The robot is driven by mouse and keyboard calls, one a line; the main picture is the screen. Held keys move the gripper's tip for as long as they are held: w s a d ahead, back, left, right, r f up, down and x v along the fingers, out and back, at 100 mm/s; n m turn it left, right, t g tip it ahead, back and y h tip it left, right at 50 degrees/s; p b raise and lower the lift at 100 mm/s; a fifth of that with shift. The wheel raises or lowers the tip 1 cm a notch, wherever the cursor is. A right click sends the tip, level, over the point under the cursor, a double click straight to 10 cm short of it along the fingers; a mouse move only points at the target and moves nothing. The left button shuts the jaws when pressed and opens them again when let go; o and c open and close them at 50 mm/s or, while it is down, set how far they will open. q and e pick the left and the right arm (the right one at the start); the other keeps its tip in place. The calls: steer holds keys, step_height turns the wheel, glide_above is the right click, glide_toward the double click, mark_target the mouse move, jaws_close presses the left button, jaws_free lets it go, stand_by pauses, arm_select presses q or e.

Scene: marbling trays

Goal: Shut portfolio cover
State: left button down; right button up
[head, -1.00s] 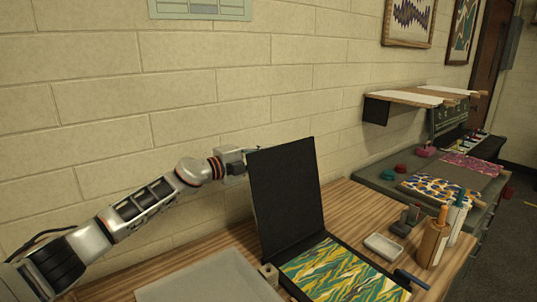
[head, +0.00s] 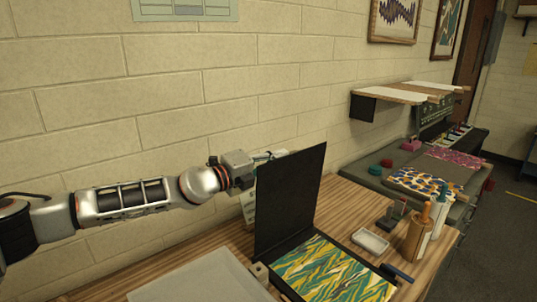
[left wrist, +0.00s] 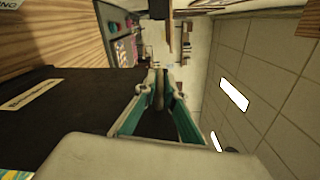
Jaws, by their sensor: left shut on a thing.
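The portfolio's black cover (head: 290,200) stands roughly upright from its hinge edge on the wooden table. Its lower part lies flat, with a green, yellow and white marbled sheet (head: 335,272) on it. My left gripper (head: 270,157) is at the cover's upper edge, its fingertips partly hidden behind the cover. In the left wrist view its teal fingers (left wrist: 157,92) are closed on the edge of the dark cover (left wrist: 60,85), which has a cream label. My right gripper is not in view.
A grey board (head: 200,280) lies left of the portfolio. A white dish (head: 370,241), bottles (head: 420,235) and a dark-handled tool (head: 397,273) stand or lie to its right. A pale card (head: 248,205) shows behind the cover. The block wall is close behind.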

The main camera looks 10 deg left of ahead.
mark_target(263, 188)
arm_select(q)
steer(key=s+d+f+m, duration=0.1)
steer(key=s+d+m, duration=0.1)
steer(key=s+d, duration=0.4)
stand_by(0.3)
steer(key=c, duration=2.2)
jaws_free()
steer(key=shift+o, duration=0.2)
steer(key=v, duration=1.2)
